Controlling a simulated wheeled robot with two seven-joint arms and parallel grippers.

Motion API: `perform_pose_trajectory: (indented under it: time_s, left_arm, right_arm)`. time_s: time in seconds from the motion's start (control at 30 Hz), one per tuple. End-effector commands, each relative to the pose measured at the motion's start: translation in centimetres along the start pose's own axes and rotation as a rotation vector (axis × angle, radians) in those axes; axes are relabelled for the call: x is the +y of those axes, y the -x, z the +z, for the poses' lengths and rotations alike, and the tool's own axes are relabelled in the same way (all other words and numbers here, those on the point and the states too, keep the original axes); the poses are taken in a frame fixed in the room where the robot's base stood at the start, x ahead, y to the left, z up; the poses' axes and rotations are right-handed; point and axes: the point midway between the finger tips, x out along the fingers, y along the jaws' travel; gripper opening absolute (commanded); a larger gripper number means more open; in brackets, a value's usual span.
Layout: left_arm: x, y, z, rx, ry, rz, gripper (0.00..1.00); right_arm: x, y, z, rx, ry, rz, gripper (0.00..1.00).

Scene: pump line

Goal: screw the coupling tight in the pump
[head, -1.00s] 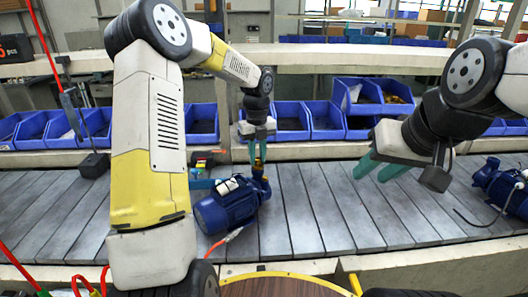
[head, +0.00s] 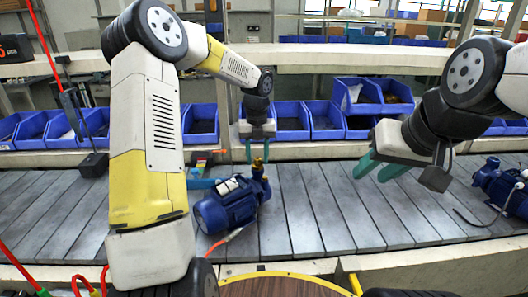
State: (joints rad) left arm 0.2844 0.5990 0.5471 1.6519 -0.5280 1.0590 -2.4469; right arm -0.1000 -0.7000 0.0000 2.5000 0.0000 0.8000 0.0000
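The blue pump (head: 228,207) lies on the slatted conveyor, with its upright port on the right end. The small brass coupling (head: 258,163) sits upright at the top of that port; whether it is fully seated cannot be told. My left gripper (head: 257,154) hangs just above the coupling, pointing down. My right gripper (head: 379,168) is open and empty, off to the right above the conveyor.
A second blue motor or pump (head: 500,187) with a loose cable lies at the far right. Blue bins (head: 292,121) line the back shelf. A red and yellow item (head: 201,160) is behind the pump. The conveyor between pump and second motor is clear.

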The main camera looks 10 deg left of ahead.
Motion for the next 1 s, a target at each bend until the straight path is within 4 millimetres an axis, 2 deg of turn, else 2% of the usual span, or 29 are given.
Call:
perform_pose_trajectory:
  time_s: [0.23, 0.5, 0.8, 1.0]
  left_arm:
    - [-0.05, 0.04, 0.0, -0.001, 0.03, 0.0, 0.39]
    - [-0.06, 0.07, 0.0, -0.001, 0.294, -0.001, 0.39]
    - [-0.04, 0.05, 0.0, -0.001, 0.319, -0.001, 0.39]
    - [-0.08, 0.05, 0.0, -0.001, 0.536, -0.001, 0.39]
  right_arm:
    - [0.0, 0.0, 0.0, 0.0, 0.0, 0.0, 0.36]
    - [0.0, 0.0, 0.0, 0.0, 0.0, 0.0, 0.36]
    - [0.0, 0.0, 0.0, 0.0, 0.0, 0.0, 0.36]
    - [0.0, 0.0, 0.0, 0.0, 0.0, 0.0, 0.36]
